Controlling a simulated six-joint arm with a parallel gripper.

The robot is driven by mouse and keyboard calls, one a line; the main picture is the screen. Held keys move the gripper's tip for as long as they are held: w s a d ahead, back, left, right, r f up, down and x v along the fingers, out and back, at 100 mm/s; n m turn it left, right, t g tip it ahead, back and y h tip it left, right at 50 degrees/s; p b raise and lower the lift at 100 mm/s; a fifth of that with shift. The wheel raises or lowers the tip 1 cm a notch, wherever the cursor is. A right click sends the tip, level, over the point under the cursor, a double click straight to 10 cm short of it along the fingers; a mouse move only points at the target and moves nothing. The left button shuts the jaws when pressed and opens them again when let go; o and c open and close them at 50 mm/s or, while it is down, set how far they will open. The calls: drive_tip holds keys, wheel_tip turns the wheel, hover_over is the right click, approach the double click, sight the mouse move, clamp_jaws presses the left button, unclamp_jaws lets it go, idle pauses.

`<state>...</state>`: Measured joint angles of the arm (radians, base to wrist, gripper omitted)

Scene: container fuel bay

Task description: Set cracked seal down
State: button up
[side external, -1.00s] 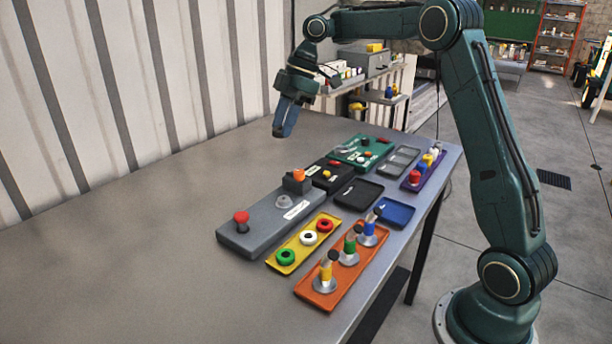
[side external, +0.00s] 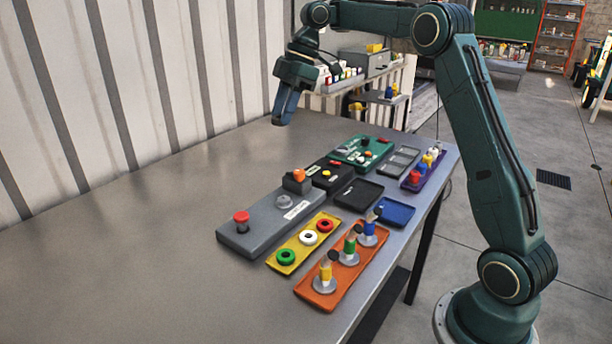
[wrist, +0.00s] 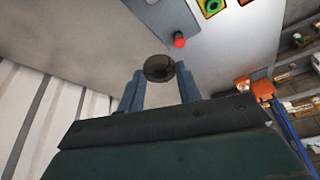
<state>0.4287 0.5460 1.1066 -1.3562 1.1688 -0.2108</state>
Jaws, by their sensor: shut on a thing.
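My gripper (side external: 285,108) hangs over the bare back part of the grey table, near the ribbed wall. The wrist view shows its two blue fingers (wrist: 160,88) shut on a dark, round, flat piece, likely the cracked seal (wrist: 159,68). The seal is held at the fingertips. I cannot make out a crack on it. In the side view the seal is not distinguishable. A yellow tray (side external: 271,262) holds a green ring (side external: 286,257), a white ring (side external: 309,238) and a red ring (side external: 325,226).
A grey panel (side external: 262,232) with a red button (side external: 241,217) lies beside the yellow tray. An orange tray (side external: 312,296) holds several handled pieces. A black tray (side external: 358,194) and a blue tray (side external: 395,213) look empty. The table's left side (side external: 120,250) is clear.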

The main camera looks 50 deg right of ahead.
drive_tip(key=shift+d+r+m, duration=0.1)
drive_tip(key=shift+d+m, duration=0.05)
drive_tip(key=shift+m, duration=0.15)
drive_tip(key=d+m, duration=0.1)
drive_tip(key=m, duration=0.1)
drive_tip(key=m+t+h, duration=0.2)
drive_tip(key=m+h, duration=0.4)
drive_tip(key=m, duration=0.9)
hover_over(358, 194)
drive_tip(key=s, duration=0.1)
wheel_tip(358, 194, down, 4)
drive_tip(key=shift+s+a, duration=0.2)
drive_tip(key=shift+a, duration=0.05)
wheel_tip(358, 194, down, 20)
drive_tip(key=shift+f, duration=0.1)
